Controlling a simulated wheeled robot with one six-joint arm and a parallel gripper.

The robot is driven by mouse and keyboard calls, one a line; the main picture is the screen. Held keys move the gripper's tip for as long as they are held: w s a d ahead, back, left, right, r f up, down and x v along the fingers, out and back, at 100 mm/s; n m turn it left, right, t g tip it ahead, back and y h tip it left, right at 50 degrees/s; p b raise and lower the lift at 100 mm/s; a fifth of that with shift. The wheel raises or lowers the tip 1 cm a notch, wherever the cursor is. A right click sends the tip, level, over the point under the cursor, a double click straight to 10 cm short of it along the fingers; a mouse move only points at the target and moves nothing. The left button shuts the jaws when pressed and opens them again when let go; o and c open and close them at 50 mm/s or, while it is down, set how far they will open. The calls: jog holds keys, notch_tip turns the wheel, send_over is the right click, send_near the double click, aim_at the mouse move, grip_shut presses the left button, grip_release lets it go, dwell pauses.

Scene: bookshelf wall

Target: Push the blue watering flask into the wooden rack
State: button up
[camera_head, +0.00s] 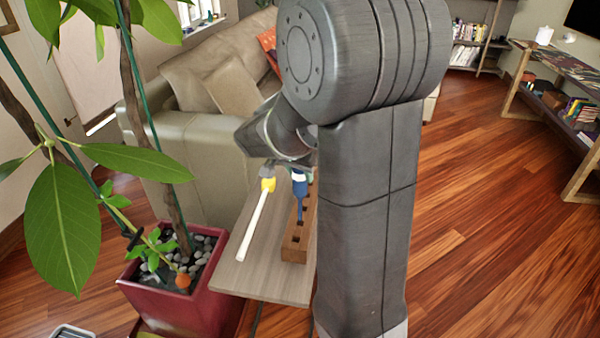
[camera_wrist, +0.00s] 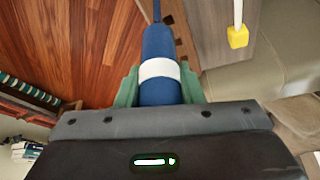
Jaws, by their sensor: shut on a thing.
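The blue watering flask (camera_wrist: 158,48) has a white band and a thin blue stem. My gripper (camera_wrist: 159,88) is shut on its thick body, with a greenish finger on each side. In the head view the flask (camera_head: 300,186) hangs roughly upright, stem down, over the wooden rack (camera_head: 295,250). The rack is a long brown block with square holes on a small table. The stem's tip appears at or just above the rack; I cannot tell if it is inside a hole. The rack also shows partly behind the flask in the wrist view (camera_wrist: 184,50).
A white stick with a yellow end (camera_head: 252,222) lies left of the rack on the grey-brown table (camera_head: 262,278). A potted plant in a red pot (camera_head: 180,305) stands close on the left. A beige sofa (camera_head: 215,150) is behind. Wooden floor is open on the right.

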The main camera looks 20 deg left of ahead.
aim_at(296, 172)
jog(key=shift+f, duration=0.15)
dwell(0.3)
jog(key=shift+f+b, duration=2.7)
jog(key=shift+f, duration=0.05)
jog(key=o, duration=1.5)
jog(key=shift+r, duration=0.1)
jog(key=p+v, duration=0.1)
jog(key=v, duration=0.1)
jog(key=p+v, duration=0.2)
jog(key=v, duration=0.1)
jog(key=p+v, duration=0.2)
jog(key=v, duration=0.1)
jog(key=shift+w+r, duration=0.3)
jog(key=shift+r, duration=0.05)
jog(key=shift+s+r, duration=0.1)
